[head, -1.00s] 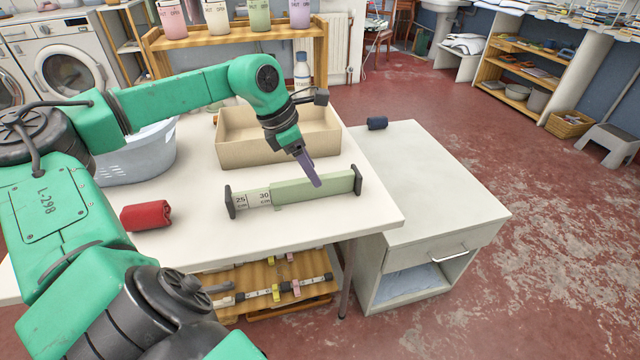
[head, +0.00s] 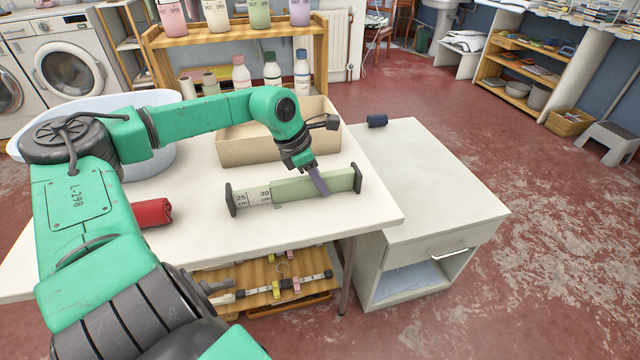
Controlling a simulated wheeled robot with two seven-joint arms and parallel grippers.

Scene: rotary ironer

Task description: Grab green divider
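The green divider (head: 294,188) stands on edge on the white table, with dark end caps and a pale section at its left marked 25 cm and 30 cm. My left gripper (head: 323,188) is over the right half of the divider, its purple-grey fingers pointing down at it. One finger shows in front of the divider's near face; the other finger is hidden, so I cannot tell whether they are closed on it.
A tan open box (head: 250,148) stands close behind the divider. A red rolled cloth (head: 152,212) lies at the left, near a pale blue basket (head: 150,160).

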